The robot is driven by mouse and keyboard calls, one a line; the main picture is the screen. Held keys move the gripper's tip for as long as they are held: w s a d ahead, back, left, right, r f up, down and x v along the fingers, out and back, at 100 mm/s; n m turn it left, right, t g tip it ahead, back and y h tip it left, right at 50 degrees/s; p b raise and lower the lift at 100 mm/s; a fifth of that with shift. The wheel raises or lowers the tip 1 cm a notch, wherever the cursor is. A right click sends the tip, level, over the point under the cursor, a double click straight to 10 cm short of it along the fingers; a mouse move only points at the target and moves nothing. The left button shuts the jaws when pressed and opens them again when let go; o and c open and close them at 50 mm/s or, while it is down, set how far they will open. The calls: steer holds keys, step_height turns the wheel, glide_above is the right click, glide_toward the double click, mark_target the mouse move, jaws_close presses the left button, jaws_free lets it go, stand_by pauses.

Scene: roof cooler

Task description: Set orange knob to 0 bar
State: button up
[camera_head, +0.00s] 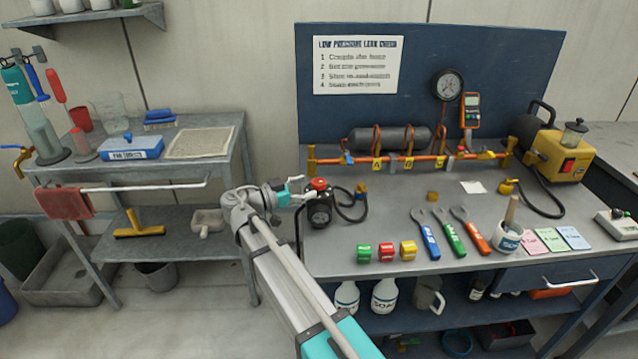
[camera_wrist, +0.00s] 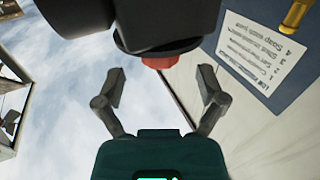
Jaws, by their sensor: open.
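The orange-red knob (camera_head: 318,184) sits on top of a black regulator (camera_head: 319,212) at the left end of the bench. In the wrist view the knob (camera_wrist: 160,62) shows at the top centre, partly hidden by the regulator's black body (camera_wrist: 130,22). My gripper (camera_head: 301,196) is just left of the knob in the head view. In the wrist view my gripper (camera_wrist: 160,84) is open and empty. Its fingers are spread wider than the knob, which appears just beyond the fingertips. Contact cannot be judged. The knob's setting is not readable.
A black hose (camera_head: 350,210) loops right of the regulator. Red, green and yellow blocks (camera_head: 387,252) and wrenches (camera_head: 449,232) lie on the bench. An orange pipe (camera_head: 400,161) with a gauge (camera_head: 447,85) runs along the blue back panel (camera_head: 430,50). A side table (camera_head: 200,125) stands left.

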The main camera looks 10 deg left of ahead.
mark_target(319, 181)
steer(key=shift+x, duration=1.95)
steer(key=c, duration=1.2)
steer(key=shift+o, duration=0.2)
steer(key=shift+s, duration=0.1)
